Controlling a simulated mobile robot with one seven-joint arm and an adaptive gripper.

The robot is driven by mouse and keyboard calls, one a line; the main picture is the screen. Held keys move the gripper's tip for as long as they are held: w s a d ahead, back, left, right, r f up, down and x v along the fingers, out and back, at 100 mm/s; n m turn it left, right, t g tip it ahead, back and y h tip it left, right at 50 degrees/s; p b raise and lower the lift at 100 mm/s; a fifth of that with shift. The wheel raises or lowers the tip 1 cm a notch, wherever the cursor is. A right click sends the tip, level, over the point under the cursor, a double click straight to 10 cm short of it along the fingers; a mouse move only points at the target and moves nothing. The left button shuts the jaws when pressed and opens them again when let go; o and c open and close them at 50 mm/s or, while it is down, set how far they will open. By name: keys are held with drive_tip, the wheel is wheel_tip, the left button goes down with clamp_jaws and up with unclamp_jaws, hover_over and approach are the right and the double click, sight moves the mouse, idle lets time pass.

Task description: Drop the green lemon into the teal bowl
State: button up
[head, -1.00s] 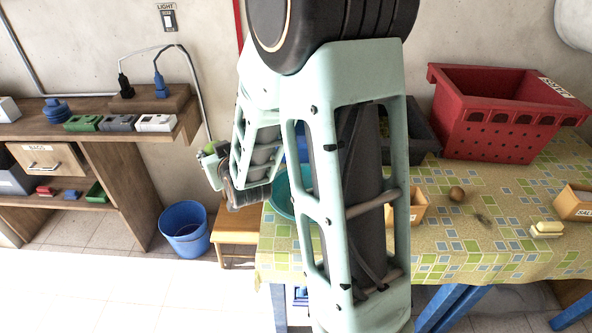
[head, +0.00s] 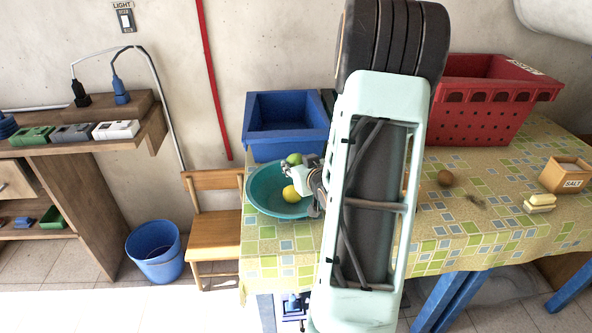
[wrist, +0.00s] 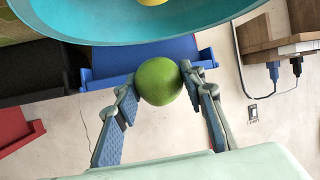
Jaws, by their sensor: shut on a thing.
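The green lemon (head: 294,159) is held between the fingertips of my gripper (head: 300,166), at the far rim of the teal bowl (head: 262,199) as the head view shows it. In the wrist view the green lemon (wrist: 159,81) sits between both fingers of my gripper (wrist: 158,88). The teal bowl (wrist: 105,27) fills the top of that view, apart from the lemon in the picture. A yellow lemon (head: 291,194) lies inside the bowl. My arm hides the bowl's right side in the head view.
A blue crate (head: 285,143) stands behind the bowl, and a red crate (head: 478,117) is at the back right. A wooden chair (head: 212,226) stands left.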

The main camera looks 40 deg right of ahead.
drive_tip(key=shift+f+b, duration=1.8)
drive_tip(key=shift+f, duration=1.15)
drive_tip(key=o, duration=1.3)
drive_tip(key=v, duration=0.7)
drive_tip(key=shift+s+a, duration=0.1)
drive_tip(key=shift+s, duration=0.1)
